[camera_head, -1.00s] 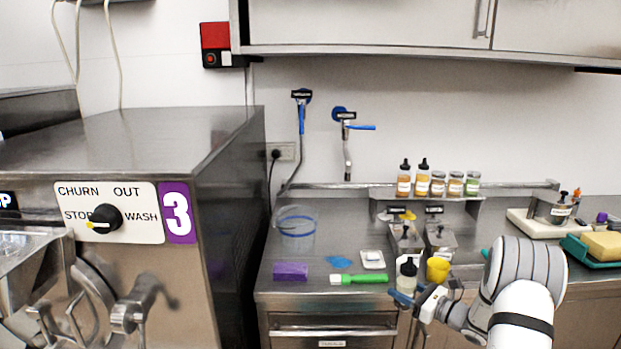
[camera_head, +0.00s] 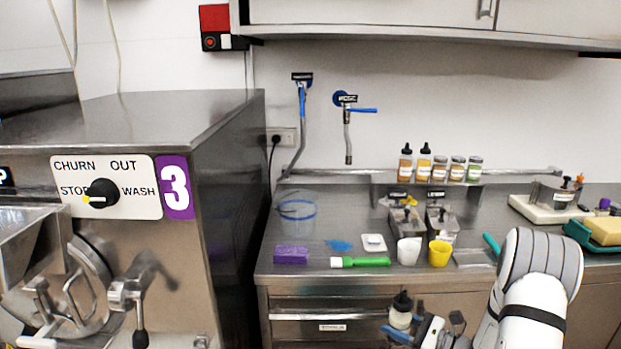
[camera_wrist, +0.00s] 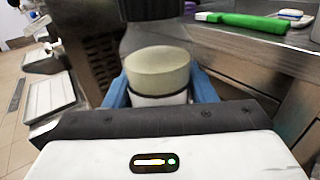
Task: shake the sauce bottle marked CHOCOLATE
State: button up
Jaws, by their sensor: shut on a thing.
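My gripper (camera_head: 399,331) is shut on a squeeze bottle (camera_head: 400,318) with a black cap and a pale cream body. It holds the bottle in front of the counter's front edge, near drawer height. In the wrist view the bottle (camera_wrist: 157,68) sits between the blue fingers, its dark cap end pointing up and away. No name can be read on it. Two more black-capped bottles, a brown-orange one (camera_head: 405,166) and a yellow-orange one (camera_head: 424,166), stand on the rear shelf; their labels are too small to read.
The counter holds a white cup (camera_head: 409,251), a yellow cup (camera_head: 440,254), a green-handled brush (camera_head: 362,262), a purple sponge (camera_head: 291,255) and a clear tub (camera_head: 297,212). The drawer front (camera_head: 333,328) lies left of the held bottle. The batch freezer (camera_head: 227,190) stands at left.

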jog(key=shift+s+a+r, duration=0.1)
jog(key=shift+s+r, duration=0.05)
jog(key=shift+r, duration=0.4)
jog(key=shift+s+r, duration=0.1)
jog(key=shift+r, duration=0.45)
jog(key=f, duration=0.7)
jog(key=shift+w+f, duration=0.2)
jog(key=shift+w, duration=0.05)
jog(key=shift+w+d, duration=0.2)
jog(key=r, duration=0.7)
jog(key=shift+s+a+r, duration=0.15)
jog(key=shift+s, duration=0.2)
jog(key=f, duration=0.8)
jog(key=shift+w, duration=0.3)
jog(key=shift+r, duration=0.2)
jog(key=shift+s+r, duration=0.2)
jog(key=shift+s, duration=0.05)
jog(key=shift+w+f, duration=0.15)
